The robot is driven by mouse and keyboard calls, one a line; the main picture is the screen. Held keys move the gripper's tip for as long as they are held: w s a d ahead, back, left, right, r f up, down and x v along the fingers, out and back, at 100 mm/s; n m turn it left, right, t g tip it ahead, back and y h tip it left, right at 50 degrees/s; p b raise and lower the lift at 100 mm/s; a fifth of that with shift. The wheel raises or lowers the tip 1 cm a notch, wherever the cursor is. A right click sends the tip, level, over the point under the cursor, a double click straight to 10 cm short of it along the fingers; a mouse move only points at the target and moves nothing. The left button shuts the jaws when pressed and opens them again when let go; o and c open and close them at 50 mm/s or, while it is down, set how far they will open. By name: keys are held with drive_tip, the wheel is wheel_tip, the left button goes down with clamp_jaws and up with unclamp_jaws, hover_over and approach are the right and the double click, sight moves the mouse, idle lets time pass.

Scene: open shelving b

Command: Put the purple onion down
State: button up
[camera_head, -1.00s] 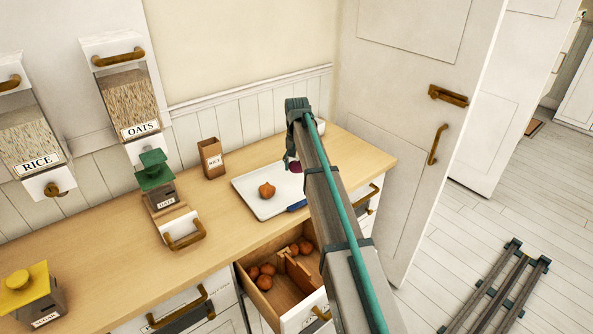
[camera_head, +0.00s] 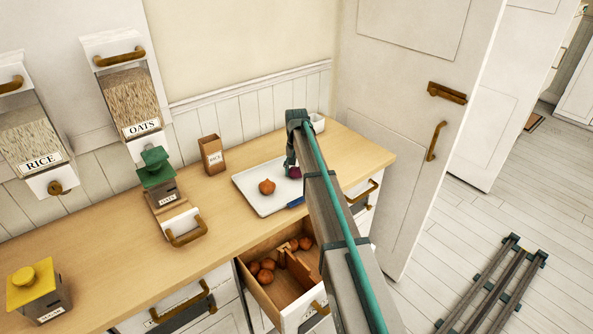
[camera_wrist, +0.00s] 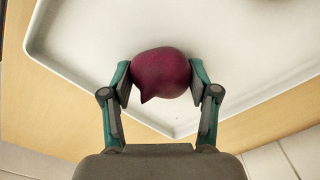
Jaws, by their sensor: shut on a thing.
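The purple onion (camera_wrist: 160,76) is between the two fingers of my gripper (camera_wrist: 161,80) in the wrist view, with a finger pressed on each side. In the head view the purple onion (camera_head: 294,172) shows just beside the end of my arm, over the white tray (camera_head: 255,200). My gripper (camera_head: 291,165) is mostly hidden there behind the arm. The white tray also fills the background of the wrist view (camera_wrist: 85,40). I cannot tell whether the onion touches the tray.
A brown onion (camera_head: 267,187) sits on the tray, left of the purple one. A blue-handled item (camera_head: 294,202) lies at the tray's front edge. Below, an open drawer (camera_head: 262,291) holds several brown onions.

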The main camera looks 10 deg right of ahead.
drive_tip(key=o, duration=1.2)
wheel_tip(320, 180, up, 12)
drive_tip(key=b, duration=0.3)
drive_tip(key=shift+r, duration=0.1)
